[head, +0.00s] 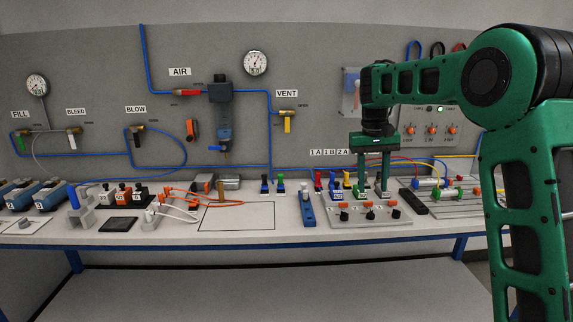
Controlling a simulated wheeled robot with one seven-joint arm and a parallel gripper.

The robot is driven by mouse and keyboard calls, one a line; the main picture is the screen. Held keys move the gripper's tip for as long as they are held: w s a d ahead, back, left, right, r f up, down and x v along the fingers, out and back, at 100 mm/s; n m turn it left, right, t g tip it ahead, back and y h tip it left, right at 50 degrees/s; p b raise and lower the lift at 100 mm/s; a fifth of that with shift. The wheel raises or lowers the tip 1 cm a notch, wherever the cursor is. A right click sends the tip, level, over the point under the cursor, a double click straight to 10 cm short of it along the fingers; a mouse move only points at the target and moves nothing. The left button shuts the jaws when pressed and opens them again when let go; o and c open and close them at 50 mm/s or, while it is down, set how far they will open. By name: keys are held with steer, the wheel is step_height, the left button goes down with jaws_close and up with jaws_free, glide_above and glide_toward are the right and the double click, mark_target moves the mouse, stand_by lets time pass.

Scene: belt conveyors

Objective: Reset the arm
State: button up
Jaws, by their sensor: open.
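My green arm comes in from the right in the head view. It bends at a large joint at upper right and reaches left. My gripper (374,190) hangs straight down from its end with two fingers apart, over the right half of the bench. The fingertips are close to the coloured plugs and the grey knob plate (389,220). I cannot tell whether they touch anything. No object shows between the fingers, though small parts behind them are partly hidden.
A long white bench (150,237) carries several plugs, blocks and cables. An outlined rectangle (236,216) on it is mostly clear. The grey back panel (330,60) holds gauges, valves and blue tubing. A blue block (307,210) stands left of the knob plate.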

steer(key=s+d+m, duration=0.1)
steer(key=s+d, duration=0.5)
steer(key=s, duration=0.5)
steer(key=s+d+m, duration=0.2)
steer(key=s+d, duration=0.4)
steer(key=s, duration=0.5)
steer(key=s+f+m, duration=0.1)
steer(key=s+f, duration=0.3)
steer(key=s, duration=0.7)
steer(key=s+f+m+y, duration=0.1)
steer(key=s+f, duration=0.3)
steer(key=s, duration=0.7)
steer(key=shift+a+f, duration=0.15)
steer(key=shift+f, duration=0.1)
steer(key=shift+w+f, duration=0.25)
steer(key=shift+w, duration=0.35)
